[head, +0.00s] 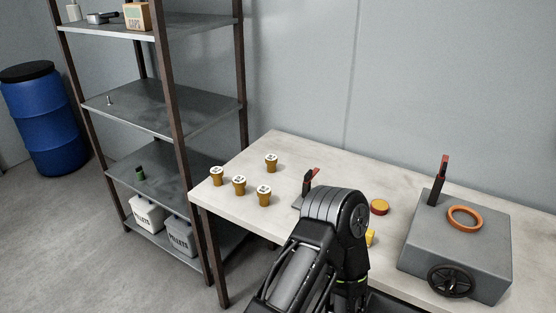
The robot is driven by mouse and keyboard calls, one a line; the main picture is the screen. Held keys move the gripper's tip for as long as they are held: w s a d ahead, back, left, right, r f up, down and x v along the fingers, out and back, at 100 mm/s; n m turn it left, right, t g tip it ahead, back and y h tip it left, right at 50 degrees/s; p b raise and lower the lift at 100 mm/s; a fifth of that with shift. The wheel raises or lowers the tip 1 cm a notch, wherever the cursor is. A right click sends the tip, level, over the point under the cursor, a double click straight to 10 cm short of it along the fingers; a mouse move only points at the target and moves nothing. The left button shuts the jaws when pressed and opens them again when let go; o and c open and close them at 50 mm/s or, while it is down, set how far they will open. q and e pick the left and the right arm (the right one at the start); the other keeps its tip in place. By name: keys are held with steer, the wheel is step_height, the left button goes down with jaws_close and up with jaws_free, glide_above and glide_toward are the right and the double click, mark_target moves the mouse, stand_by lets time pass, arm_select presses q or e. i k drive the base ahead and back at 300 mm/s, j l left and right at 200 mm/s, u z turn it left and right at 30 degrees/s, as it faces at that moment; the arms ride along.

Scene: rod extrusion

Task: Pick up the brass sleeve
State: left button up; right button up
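I cannot tell for sure which thing is the brass sleeve. Several small brass-brown tapered pieces with white marked tops stand upright at the left end of the table (290,148); one is the front piece (264,196), another the back piece (271,162). An orange ring (465,218) lies flat on the grey machine box (440,262). A yellow piece (371,237) is partly hidden behind my black arm, which covers the table's front middle. Neither gripper's fingers show.
A red-handled clamp (308,182) and a round red-and-yellow piece (379,207) are on the table. The machine box has a handwheel (450,281) and an upright red-tipped lever (439,182). A metal shelf (165,113) stands left; a blue barrel (45,120) is farther left.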

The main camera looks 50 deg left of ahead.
mark_target(271, 160)
steer(key=i+u, duration=0.15)
steer(key=i, duration=0.2)
steer(key=u, duration=1.8)
